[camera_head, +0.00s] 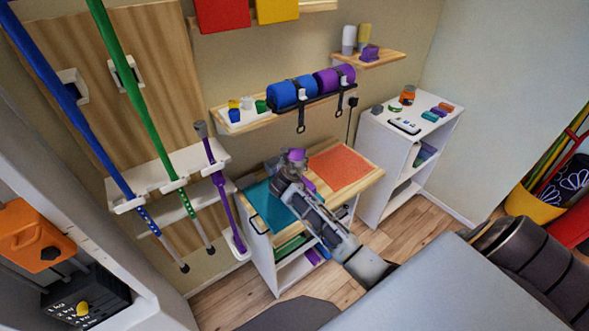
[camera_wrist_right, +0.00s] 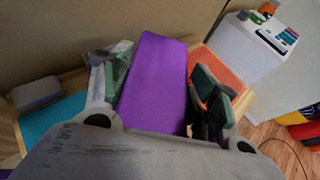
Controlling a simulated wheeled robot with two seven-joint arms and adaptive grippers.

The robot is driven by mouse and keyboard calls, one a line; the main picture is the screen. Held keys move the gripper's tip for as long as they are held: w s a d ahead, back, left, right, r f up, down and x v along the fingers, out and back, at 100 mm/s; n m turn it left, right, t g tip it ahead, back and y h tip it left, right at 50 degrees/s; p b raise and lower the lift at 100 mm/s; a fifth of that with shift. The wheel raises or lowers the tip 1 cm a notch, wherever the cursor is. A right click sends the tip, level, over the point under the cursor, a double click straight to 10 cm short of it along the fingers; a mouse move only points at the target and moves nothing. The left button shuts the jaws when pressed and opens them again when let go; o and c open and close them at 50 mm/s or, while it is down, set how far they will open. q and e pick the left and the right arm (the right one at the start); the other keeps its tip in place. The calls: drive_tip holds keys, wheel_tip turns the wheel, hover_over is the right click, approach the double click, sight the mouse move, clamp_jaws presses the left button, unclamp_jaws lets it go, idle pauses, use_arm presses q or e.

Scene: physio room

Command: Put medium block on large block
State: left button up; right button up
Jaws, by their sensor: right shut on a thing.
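My right gripper (camera_head: 291,172) is over the wooden-topped cart, between the teal mat and the orange mat. In the right wrist view its fingers (camera_wrist_right: 160,88) are shut on a long purple block (camera_wrist_right: 154,70), one finger on each side. Purple parts also show at the gripper in the head view (camera_head: 297,154). A grey block (camera_wrist_right: 37,93) lies at the back edge of the teal mat (camera_wrist_right: 52,122) in the wrist view. I cannot tell from their looks which block is medium or large. My left gripper is not in view.
The orange mat (camera_head: 342,167) on the cart is bare. A wall shelf (camera_head: 240,123) with blue and purple rolls (camera_head: 292,93) hangs behind. A white shelf unit (camera_head: 387,140) with small items stands to the right. Poles (camera_head: 135,95) stand left.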

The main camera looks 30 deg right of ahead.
drive_tip(key=shift+f, duration=0.1)
drive_tip(key=shift+f, duration=1.8)
drive_tip(key=shift+f, duration=0.1)
drive_tip(key=o, duration=1.2)
drive_tip(key=shift+o, duration=0.2)
drive_tip(key=v, duration=1.2)
